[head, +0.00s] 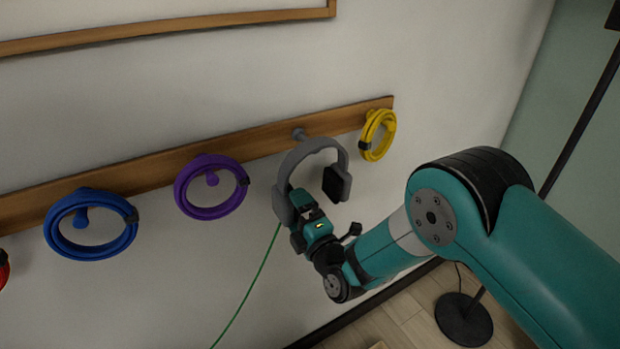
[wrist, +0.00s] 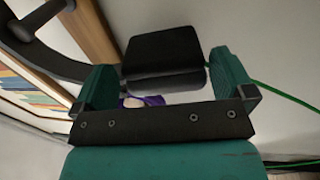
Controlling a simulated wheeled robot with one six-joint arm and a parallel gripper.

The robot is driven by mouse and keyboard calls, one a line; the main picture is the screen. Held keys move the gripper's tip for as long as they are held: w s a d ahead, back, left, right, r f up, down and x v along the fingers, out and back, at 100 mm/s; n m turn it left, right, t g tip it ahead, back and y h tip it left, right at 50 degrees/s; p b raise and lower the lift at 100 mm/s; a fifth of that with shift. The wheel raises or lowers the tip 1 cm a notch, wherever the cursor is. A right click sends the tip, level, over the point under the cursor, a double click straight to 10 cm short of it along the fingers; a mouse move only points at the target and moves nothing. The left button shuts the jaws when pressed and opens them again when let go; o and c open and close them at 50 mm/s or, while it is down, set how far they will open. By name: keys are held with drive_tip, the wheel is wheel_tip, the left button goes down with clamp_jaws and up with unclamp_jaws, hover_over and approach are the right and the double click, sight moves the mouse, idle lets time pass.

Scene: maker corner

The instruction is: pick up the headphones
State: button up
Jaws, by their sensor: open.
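The grey headphones (head: 310,147) hang by their headband from a peg (head: 298,134) on the wooden wall rail. One ear cup hangs at the right with its dark pad showing; the left cup is partly hidden by my gripper (head: 304,203). In the wrist view my gripper (wrist: 163,70) is open, with its two teal fingers spread apart. A dark ear cup (wrist: 163,52) of the headphones shows between and beyond the fingertips. I cannot tell whether the fingers touch it.
Coiled cables hang on the same rail (head: 130,174): yellow (head: 377,135) close at the right, purple (head: 211,187) and blue (head: 90,224) at the left. A thin green cord (head: 250,288) runs down below the headphones. A lamp base (head: 464,319) stands on the floor at the right.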

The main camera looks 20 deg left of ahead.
sight(292, 188)
drive_tip(key=shift+p+x, duration=1)
drive_tip(key=shift+x, duration=0.85)
drive_tip(key=shift+w+d, duration=0.1)
drive_tip(key=c, duration=0.8)
drive_tip(key=shift+d+r+b, duration=0.1)
drive_tip(key=shift+r+b, duration=0.15)
drive_tip(key=shift+b, duration=0.3)
drive_tip(key=shift+o, duration=0.2)
wheel_tip(292, 188, up, 6)
drive_tip(key=b, duration=0.3)
drive_tip(key=shift+r, duration=0.15)
drive_tip(key=b+v, duration=0.6)
drive_tip(key=r+b+v, duration=0.1)
drive_tip(key=b+v, duration=0.4)
drive_tip(key=v, duration=0.1)
drive_tip(key=r+b+v, duration=0.1)
drive_tip(key=b+v, duration=0.5)
drive_tip(key=shift+s+d+r+b, duration=0.15)
drive_tip(key=shift+s+r+b, duration=0.1)
drive_tip(key=shift+b, duration=0.1)
drive_tip(key=c, duration=0.4)
drive_tip(key=shift+s+d+r+b, duration=0.1)
drive_tip(key=shift+s+d+b, duration=0.3)
drive_tip(key=shift+s+d, duration=0.15)
